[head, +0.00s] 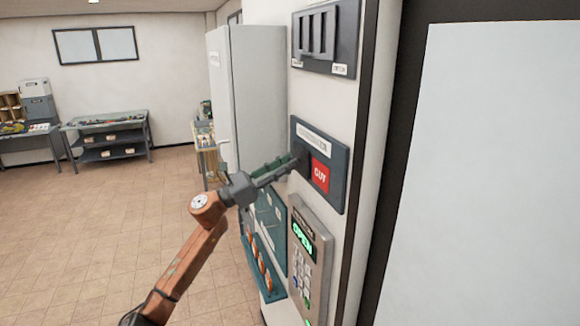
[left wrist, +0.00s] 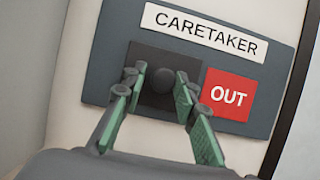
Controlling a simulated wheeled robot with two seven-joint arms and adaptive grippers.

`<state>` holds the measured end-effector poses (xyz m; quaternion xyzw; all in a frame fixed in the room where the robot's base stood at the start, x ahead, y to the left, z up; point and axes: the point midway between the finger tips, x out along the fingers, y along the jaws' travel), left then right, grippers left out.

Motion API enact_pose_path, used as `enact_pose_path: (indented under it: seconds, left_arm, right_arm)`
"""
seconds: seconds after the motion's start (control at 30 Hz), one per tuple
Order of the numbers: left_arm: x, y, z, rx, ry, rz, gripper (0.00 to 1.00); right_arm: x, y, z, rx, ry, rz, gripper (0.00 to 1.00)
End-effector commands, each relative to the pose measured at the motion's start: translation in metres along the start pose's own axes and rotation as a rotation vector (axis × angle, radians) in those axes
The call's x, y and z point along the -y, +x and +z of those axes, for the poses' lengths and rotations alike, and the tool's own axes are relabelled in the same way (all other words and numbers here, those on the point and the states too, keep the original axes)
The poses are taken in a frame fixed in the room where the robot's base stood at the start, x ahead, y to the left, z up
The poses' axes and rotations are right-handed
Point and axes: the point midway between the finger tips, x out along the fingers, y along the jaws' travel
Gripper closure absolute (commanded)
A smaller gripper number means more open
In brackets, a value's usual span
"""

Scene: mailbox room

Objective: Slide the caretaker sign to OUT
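The caretaker sign (head: 334,192) is a blue-grey wall panel with a white CARETAKER label (left wrist: 205,30). A dark square slider (left wrist: 160,54) with a round knob (left wrist: 162,80) sits at the left of its window. The red OUT field (left wrist: 228,94) shows uncovered to the right of it; it also shows in the head view (head: 320,175). My left gripper (head: 297,160) reaches the slider. In the left wrist view its green-padded fingers (left wrist: 160,88) stand apart on either side of the knob, with gaps visible. My right gripper is not in view.
A keypad box (head: 308,255) reading OPEN is mounted just below the sign, beside a teal board with hooks (head: 268,228). A slotted panel (head: 326,38) hangs above. A tall grey cabinet (head: 250,100) stands behind. The tiled floor at left is clear.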

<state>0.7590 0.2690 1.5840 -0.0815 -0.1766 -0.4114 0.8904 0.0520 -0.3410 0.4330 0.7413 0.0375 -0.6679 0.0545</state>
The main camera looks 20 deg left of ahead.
Motion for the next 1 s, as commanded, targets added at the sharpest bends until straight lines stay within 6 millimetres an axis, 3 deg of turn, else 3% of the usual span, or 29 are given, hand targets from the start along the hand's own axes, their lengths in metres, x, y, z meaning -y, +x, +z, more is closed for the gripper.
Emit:
enact_pose_path:
  seconds: [0.17,0.53,1.0]
  left_arm:
    - [0.000,0.001,0.000,0.001,-0.001,0.000,0.62]
    - [0.001,-0.005,-0.001,0.001,-0.001,-0.002,0.62]
    - [0.000,-0.093,-0.002,-0.001,-0.002,0.000,0.62]
  right_arm:
    - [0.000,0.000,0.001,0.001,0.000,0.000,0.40]
    - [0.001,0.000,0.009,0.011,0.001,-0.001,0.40]
    - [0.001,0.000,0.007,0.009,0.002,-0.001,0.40]
